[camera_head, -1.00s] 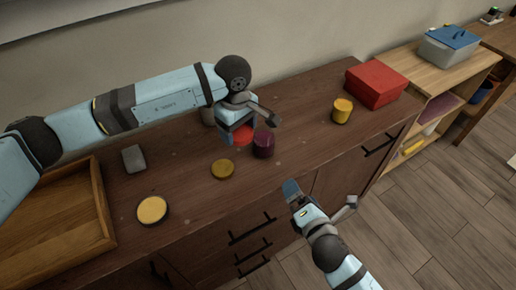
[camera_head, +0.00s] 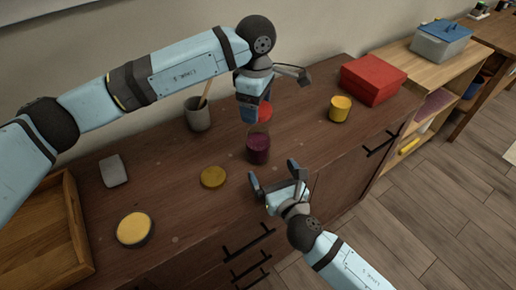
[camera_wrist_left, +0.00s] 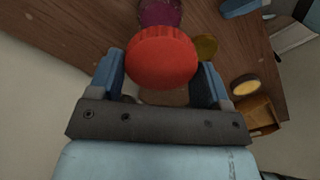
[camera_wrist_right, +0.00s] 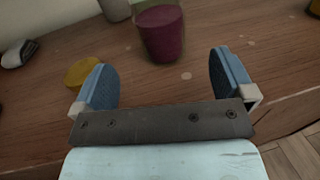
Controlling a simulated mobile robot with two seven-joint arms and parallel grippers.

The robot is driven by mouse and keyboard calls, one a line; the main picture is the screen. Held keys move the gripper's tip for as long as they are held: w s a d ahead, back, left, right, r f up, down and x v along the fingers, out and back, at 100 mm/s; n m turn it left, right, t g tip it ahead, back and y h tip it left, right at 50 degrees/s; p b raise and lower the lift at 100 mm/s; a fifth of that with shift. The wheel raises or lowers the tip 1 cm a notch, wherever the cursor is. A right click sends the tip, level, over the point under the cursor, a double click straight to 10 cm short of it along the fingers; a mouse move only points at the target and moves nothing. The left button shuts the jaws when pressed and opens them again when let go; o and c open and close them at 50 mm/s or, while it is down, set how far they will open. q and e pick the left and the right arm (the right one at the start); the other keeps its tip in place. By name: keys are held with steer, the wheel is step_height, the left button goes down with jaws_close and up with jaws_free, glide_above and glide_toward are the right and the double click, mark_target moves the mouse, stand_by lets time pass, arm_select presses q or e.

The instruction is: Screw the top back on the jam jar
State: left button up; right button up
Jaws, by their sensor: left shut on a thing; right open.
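The jam jar (camera_head: 258,152) stands upright on the wooden counter, dark purple inside with a clear upper part. It also shows in the right wrist view (camera_wrist_right: 162,34). My left gripper (camera_head: 256,112) is shut on the red lid (camera_head: 265,112), which is held just above the jar in the head view. In the left wrist view the lid (camera_wrist_left: 162,58) sits between the fingers and overlaps the jar (camera_wrist_left: 160,12).
A flat yellow disc (camera_head: 213,177) lies left of the jar. A yellow-topped round tin (camera_head: 135,229), a grey block (camera_head: 113,171) and a wooden tray (camera_head: 75,220) are further left. A grey cup with a stick (camera_head: 198,115) stands behind. A yellow jar (camera_head: 340,109) and red box (camera_head: 373,80) are right.

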steer(key=x, duration=1)
steer(key=shift+w, duration=0.1)
steer(key=shift+c, duration=0.2)
steer(key=c, duration=1.3)
arm_select(q)
glide_above(257, 137)
steer(key=shift+f, duration=2.5)
steer(key=shift+f, duration=0.1)
steer(key=shift+f, duration=0.8)
steer(key=shift+f, duration=0.55)
